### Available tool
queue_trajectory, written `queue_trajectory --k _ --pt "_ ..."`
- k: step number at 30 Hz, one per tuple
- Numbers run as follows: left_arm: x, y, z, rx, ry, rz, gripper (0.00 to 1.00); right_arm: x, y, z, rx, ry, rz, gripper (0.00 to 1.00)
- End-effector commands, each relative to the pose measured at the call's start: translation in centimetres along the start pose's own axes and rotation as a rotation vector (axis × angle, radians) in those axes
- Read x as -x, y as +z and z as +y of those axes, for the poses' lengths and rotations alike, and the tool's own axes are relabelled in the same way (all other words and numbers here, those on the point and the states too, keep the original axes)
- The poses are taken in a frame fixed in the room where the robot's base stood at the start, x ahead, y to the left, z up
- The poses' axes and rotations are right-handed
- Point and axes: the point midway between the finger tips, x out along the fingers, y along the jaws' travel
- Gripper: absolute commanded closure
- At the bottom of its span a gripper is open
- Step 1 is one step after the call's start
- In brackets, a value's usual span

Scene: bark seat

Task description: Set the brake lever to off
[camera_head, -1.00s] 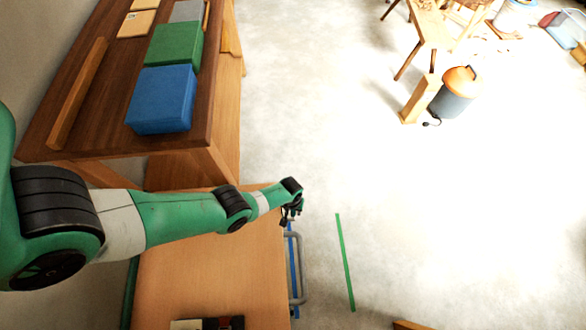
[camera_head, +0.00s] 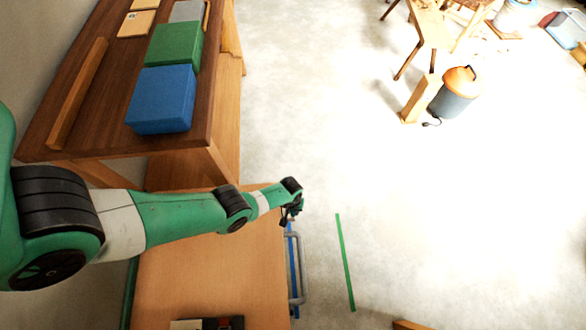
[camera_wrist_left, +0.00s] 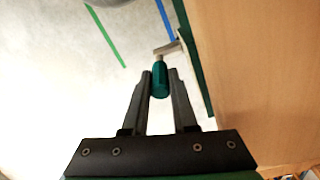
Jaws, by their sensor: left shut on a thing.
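The brake lever shows in the left wrist view as a teal-green grip (camera_wrist_left: 159,83) on a short metal arm (camera_wrist_left: 167,49). The arm runs from the side of a wooden-topped unit (camera_wrist_left: 255,70). My left gripper (camera_wrist_left: 160,74) is shut on the grip, one finger on each side of it. In the head view my left gripper (camera_head: 292,214) is at the right edge of the unit's light wood top (camera_head: 210,270), and the lever is too small and hidden there to make out. My right gripper is not in view.
A grey tubular handle (camera_head: 299,270) juts from the unit's right side, beside a blue floor strip (camera_head: 291,260). A green strip (camera_head: 344,260) lies further right. A dark wooden bench (camera_head: 100,100) carries a blue box (camera_head: 161,98) and a green box (camera_head: 175,44). Open floor lies right.

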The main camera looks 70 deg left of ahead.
Motion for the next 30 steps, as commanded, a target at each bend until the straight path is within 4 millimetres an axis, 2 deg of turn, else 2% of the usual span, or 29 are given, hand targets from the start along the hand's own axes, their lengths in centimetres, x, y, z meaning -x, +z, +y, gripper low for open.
queue_trajectory --k 19,30 --pt "-0.2 -0.2 0.0 0.004 0.004 -0.009 1.0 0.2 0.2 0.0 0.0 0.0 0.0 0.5" --pt "-1.1 -1.9 -0.6 0.01 0.061 -0.19 1.0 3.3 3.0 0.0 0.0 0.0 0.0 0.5"
